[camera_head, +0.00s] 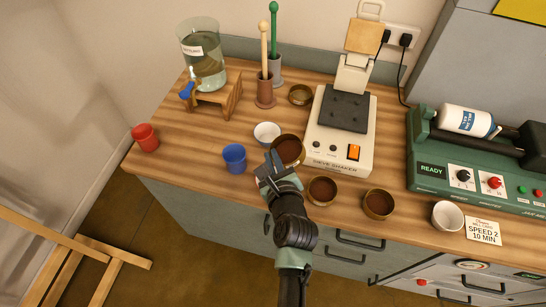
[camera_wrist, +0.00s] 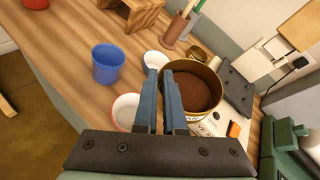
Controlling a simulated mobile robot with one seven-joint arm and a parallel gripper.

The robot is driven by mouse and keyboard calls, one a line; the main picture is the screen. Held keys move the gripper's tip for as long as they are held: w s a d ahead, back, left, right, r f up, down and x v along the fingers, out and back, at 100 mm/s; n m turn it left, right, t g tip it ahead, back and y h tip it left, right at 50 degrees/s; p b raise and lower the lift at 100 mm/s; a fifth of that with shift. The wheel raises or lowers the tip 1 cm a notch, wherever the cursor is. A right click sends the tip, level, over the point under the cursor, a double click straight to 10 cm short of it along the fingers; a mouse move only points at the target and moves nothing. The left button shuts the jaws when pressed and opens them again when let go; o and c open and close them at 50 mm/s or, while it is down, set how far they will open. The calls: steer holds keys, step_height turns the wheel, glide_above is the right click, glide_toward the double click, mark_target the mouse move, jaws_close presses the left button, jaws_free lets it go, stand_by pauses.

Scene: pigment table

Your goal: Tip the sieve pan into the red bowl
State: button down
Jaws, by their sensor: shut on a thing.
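My gripper (camera_head: 270,167) is shut on the left wall of a brass sieve pan (camera_head: 288,137) holding brown material. In the wrist view the fingers (camera_wrist: 164,76) pinch the rim of the sieve pan (camera_wrist: 217,82), and the brown contents still lie inside it. The pan looks near level, at the left front of the sieve shaker; I cannot tell its height. A white bowl with a red rim, which I take as the red bowl (camera_wrist: 122,104), sits left of the fingers in the wrist view, partly covered by my gripper. My gripper mostly hides it in the head view.
A blue cup (camera_head: 234,158) and a white bowl (camera_head: 267,133) stand close by. The sieve shaker (camera_head: 325,148) is right of the pan. Two brown-filled pans (camera_head: 322,190) (camera_head: 378,204) stand in front. A red cup (camera_head: 145,138) is far left, with bare counter beside it.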

steer(key=f+n+t+h+b, duration=0.1)
steer(key=n+b, duration=0.1)
steer(key=b, duration=0.2)
steer(key=f+n+t+h+b, duration=0.1)
steer(key=f+n+h+b, duration=0.1)
steer(key=b, duration=0.3)
steer(key=f+n+h+b, duration=0.1)
steer(key=f+n+b, duration=0.1)
steer(key=n+b, duration=0.2)
steer(key=shift+a+f+t+b, duration=0.2)
steer(key=shift+a+t+b, duration=0.2)
steer(key=shift+b, duration=0.1)
steer(key=shift+f+n+h+b, duration=0.25)
steer(key=shift+n+h+b, duration=0.05)
steer(key=shift+b, duration=0.7)
steer(key=n+b, duration=0.1)
steer(key=b, duration=0.1)
steer(key=shift+f+t+b, duration=0.4)
steer(key=shift+f+b, duration=0.1)
steer(key=shift+b, duration=0.2)
